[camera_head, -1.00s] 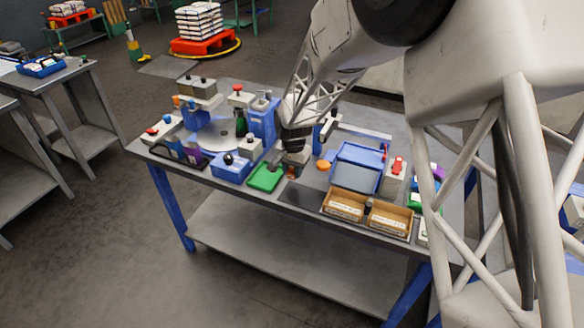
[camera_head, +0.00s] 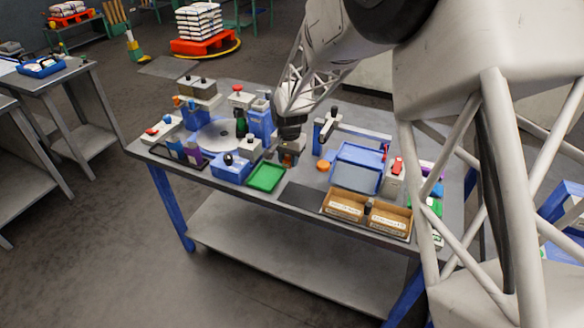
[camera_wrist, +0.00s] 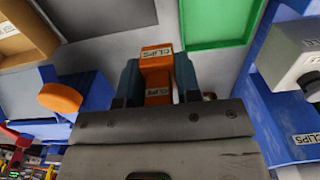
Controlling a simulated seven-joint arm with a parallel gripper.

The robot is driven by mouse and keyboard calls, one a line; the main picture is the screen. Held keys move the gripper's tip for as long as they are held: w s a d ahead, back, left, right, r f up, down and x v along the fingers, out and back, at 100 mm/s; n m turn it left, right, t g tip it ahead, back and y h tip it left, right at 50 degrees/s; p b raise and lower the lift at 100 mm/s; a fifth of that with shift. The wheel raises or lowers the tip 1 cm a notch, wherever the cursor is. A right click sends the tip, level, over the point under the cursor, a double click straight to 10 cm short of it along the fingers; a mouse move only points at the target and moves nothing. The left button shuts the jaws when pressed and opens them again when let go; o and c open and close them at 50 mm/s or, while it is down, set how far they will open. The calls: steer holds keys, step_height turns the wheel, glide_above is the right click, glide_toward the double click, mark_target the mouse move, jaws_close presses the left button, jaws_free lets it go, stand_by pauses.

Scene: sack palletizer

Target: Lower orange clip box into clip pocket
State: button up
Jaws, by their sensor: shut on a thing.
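My gripper (camera_wrist: 158,82) is shut on the orange clip box (camera_wrist: 156,54), labelled CLIPS, with a dark finger on each side of it. In the head view my gripper (camera_head: 288,156) hangs just behind the green tray, with a little of the orange box (camera_head: 288,161) showing. In the wrist view a blue surface with a CLIPS label (camera_wrist: 306,139) lies to the right, apart from the box. A grey block (camera_wrist: 298,52) there also carries a CLIPS label. I cannot tell for sure which is the clip pocket; no pocket opening shows clearly.
The green tray (camera_head: 283,179) is in front of my gripper. A tall blue holder (camera_head: 261,121) and a grey-topped block (camera_head: 250,147) stand to the left. An orange round knob (camera_head: 323,166) and blue trays (camera_head: 359,154) are to the right. Cardboard boxes (camera_head: 345,206) sit at the front right.

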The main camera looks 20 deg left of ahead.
steer(key=w+a+r, duration=0.7)
steer(key=a+r, duration=0.1)
steer(key=r, duration=0.1)
steer(key=w+a+r, duration=0.6)
steer(key=a+r, duration=0.3)
steer(key=r, duration=0.1)
steer(key=shift+w+a+r, duration=0.15)
steer(key=shift+w+r, duration=0.05)
steer(key=shift+w, duration=0.2)
steer(key=shift+f, duration=0.25)
steer(key=shift+f, duration=2.25)
steer(key=shift+f, duration=1.65)
stand_by(0.5)
steer(key=shift+f, duration=0.35)
stand_by(0.4)
